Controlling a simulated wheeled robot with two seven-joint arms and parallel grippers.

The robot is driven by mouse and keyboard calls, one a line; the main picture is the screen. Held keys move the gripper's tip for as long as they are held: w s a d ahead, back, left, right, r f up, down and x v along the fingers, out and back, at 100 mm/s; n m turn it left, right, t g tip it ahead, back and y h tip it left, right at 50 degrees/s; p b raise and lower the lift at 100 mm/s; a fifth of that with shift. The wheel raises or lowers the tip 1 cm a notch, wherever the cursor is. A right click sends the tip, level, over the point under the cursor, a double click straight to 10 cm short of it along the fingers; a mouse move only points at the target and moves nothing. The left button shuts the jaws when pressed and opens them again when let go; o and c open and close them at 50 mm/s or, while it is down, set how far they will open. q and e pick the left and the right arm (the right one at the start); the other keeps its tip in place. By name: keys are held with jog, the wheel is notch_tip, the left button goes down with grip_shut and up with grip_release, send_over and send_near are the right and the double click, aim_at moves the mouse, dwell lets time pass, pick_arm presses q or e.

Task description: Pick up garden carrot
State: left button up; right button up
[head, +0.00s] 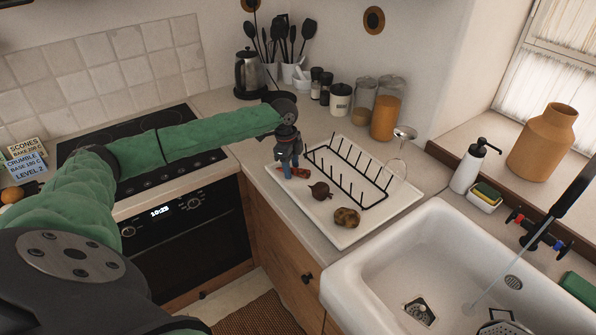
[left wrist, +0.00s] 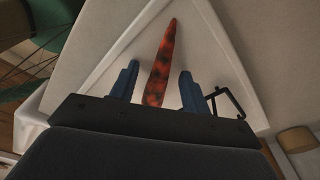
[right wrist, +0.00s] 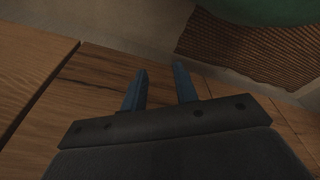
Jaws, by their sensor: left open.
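The garden carrot (left wrist: 163,62) is orange-red with dark patches. In the left wrist view it lies on the white tray, its tapered end pointing away and its near end between the fingers. It also shows in the head view (head: 300,172), partly hidden by my left gripper. My left gripper (head: 291,172) is over the left corner of the tray, fingers down. In the left wrist view its blue fingers (left wrist: 158,85) are open, one on each side of the carrot with gaps. My right gripper (right wrist: 160,88) shows only in the right wrist view, fingers apart with nothing between them, near wooden cabinet fronts.
The white tray (head: 286,187) also holds a dark beet-like root (head: 321,191), a brown potato-like lump (head: 347,217) and a black wire rack (head: 345,172). A wine glass (head: 402,147) stands at its right. The sink (head: 378,262) is in front. Jars (head: 386,112) stand behind.

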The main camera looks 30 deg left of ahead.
pick_arm(q)
jog(key=shift+c, duration=0.2)
grip_shut()
jog(key=shift+r, duration=0.15)
